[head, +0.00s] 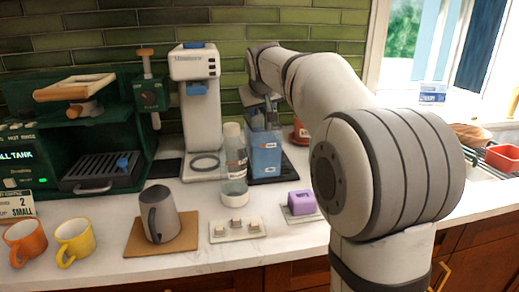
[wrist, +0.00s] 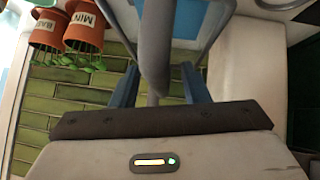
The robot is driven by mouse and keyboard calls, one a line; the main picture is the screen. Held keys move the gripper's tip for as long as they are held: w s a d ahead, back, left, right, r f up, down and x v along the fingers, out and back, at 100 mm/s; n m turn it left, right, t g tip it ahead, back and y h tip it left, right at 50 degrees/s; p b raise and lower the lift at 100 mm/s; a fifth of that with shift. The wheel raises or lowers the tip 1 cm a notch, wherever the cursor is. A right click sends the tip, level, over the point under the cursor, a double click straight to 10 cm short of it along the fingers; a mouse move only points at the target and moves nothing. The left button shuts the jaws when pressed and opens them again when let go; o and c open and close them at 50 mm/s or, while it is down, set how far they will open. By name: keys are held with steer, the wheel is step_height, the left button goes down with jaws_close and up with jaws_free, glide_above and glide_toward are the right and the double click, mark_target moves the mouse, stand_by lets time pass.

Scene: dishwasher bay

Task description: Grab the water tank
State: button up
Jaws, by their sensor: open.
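The water tank (head: 265,158) is a clear blue-tinted container with small labels. It stands upright on a black base (head: 286,169) at the back of the counter. My gripper (head: 262,103) is at the tank's upper part, and its fingers are hard to make out in the head view. In the wrist view my gripper (wrist: 160,85) is open, with one blue finger on each side of a grey bar, which looks like the tank's handle (wrist: 153,45). Clear walls of the tank (wrist: 208,28) show beyond the fingers. I cannot tell whether either finger touches the bar.
A white machine (head: 198,105) and a clear bottle (head: 233,170) stand left of the tank. A green coffee machine (head: 105,130), grey pitcher (head: 160,215) and mugs (head: 75,240) are farther left. A purple block (head: 301,202) lies in front. Orange plant pots (wrist: 83,30) show in the wrist view.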

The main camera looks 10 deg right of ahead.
jaws_close()
stand_by(0.3)
stand_by(0.9)
steer(key=shift+r, duration=0.15)
